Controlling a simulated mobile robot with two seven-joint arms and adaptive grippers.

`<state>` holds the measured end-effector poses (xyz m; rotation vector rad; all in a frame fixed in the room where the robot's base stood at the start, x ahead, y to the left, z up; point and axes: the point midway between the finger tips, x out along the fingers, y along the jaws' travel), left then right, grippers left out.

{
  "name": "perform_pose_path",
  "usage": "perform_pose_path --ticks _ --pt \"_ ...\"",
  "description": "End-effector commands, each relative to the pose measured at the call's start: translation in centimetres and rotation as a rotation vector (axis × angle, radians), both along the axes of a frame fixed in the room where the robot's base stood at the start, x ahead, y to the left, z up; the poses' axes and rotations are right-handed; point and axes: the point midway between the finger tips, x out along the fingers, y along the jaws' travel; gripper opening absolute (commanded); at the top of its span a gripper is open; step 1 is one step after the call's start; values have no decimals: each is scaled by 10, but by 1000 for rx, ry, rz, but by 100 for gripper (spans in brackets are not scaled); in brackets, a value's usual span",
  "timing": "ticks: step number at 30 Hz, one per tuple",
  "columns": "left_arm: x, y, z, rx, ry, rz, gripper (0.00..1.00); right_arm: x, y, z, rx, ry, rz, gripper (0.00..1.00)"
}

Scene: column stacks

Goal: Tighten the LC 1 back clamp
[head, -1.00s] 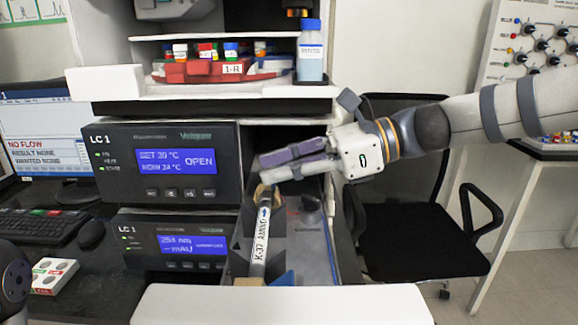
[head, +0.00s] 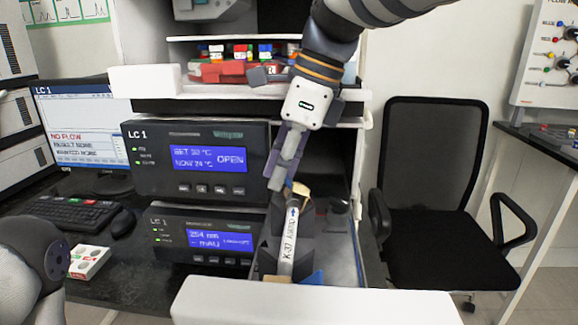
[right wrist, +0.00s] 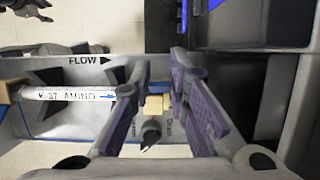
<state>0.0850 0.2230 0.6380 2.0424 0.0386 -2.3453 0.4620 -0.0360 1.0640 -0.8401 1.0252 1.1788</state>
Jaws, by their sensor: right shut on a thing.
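The labelled column (head: 287,240) lies in its holder beside the LC 1 units, its tan back end (head: 300,189) away from me. My right gripper (head: 276,184) comes down from above at that back end, where the back clamp is. It is shut; its fingers hide most of what they grip. In the right wrist view, the fingers (right wrist: 160,75) stand either side of the tan end (right wrist: 156,105), with the column (right wrist: 75,95) running left. A dark knob (right wrist: 152,133) with lettering beside it is just below. My left gripper is out of view.
The LC 1 oven unit (head: 205,160) reads OPEN and stands left of the gripper, above the detector unit (head: 200,238). A shelf with a red rack (head: 225,70) is above. A black chair (head: 435,200) is at right. The white front ledge (head: 310,305) is nearest.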

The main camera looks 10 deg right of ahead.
Motion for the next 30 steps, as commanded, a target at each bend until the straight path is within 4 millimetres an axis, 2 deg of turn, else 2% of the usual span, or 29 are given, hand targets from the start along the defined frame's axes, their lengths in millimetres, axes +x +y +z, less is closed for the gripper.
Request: perform_pose_path --ticks 13,30 --pt "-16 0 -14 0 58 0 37 3 11 -12 -274 63 2 0" --pt "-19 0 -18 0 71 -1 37 2 13 -13 -346 80 0 0"
